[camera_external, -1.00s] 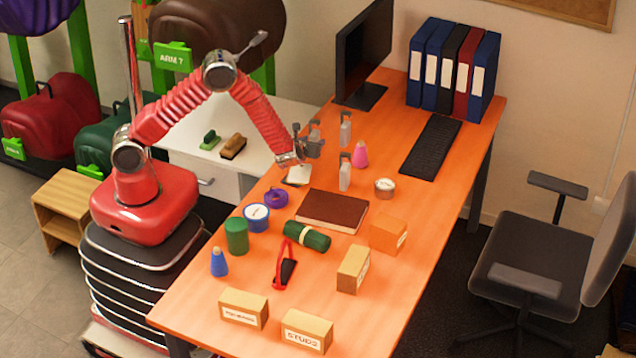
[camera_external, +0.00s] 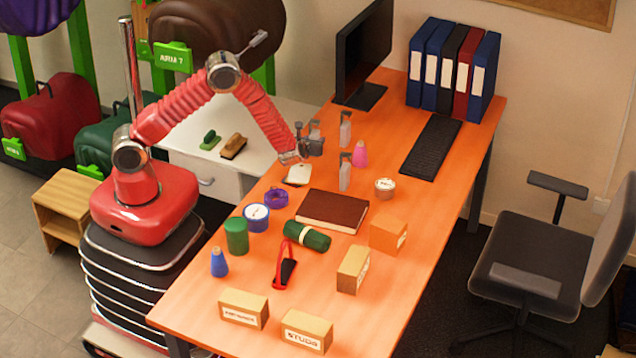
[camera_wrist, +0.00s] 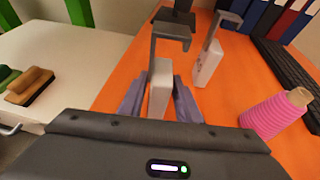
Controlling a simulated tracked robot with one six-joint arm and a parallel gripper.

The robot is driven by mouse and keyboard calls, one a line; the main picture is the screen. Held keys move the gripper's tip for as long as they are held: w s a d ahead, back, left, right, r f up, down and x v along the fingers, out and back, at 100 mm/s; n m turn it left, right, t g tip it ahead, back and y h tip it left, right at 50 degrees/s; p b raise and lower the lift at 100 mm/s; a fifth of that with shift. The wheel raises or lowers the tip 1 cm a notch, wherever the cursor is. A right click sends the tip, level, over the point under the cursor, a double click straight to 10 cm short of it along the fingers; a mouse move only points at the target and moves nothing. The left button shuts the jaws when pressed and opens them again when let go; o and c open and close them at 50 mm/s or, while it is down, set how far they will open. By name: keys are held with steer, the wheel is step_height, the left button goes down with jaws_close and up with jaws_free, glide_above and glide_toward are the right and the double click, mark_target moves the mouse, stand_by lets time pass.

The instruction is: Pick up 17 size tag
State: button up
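Several grey size tags with hooked tops stand on the orange desk; I cannot read a number on any of them. In the wrist view one pale grey tag (camera_wrist: 160,92) stands upright between the two fingers of my gripper (camera_wrist: 160,100), with a narrow gap seeming to show beside it. A second tag (camera_wrist: 208,64) stands farther off to the right. In the external view my gripper (camera_external: 309,150) is low over the desk's left edge. One tag (camera_external: 345,130) stands beyond it and another (camera_external: 345,174) to its right. The fingers partly hide the tag between them.
A pink cone (camera_external: 360,155) stands right of the tags. A brown book (camera_external: 332,211), tape rolls and boxes fill the near desk. The monitor (camera_external: 363,50) and keyboard (camera_external: 431,147) are beyond.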

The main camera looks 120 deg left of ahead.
mark_target(314, 123)
jaws_close()
steer(key=shift+r, duration=0.1)
step_height(314, 123, up, 10)
steer(key=shift+f, duration=0.1)
stand_by(0.7)
stand_by(0.5)
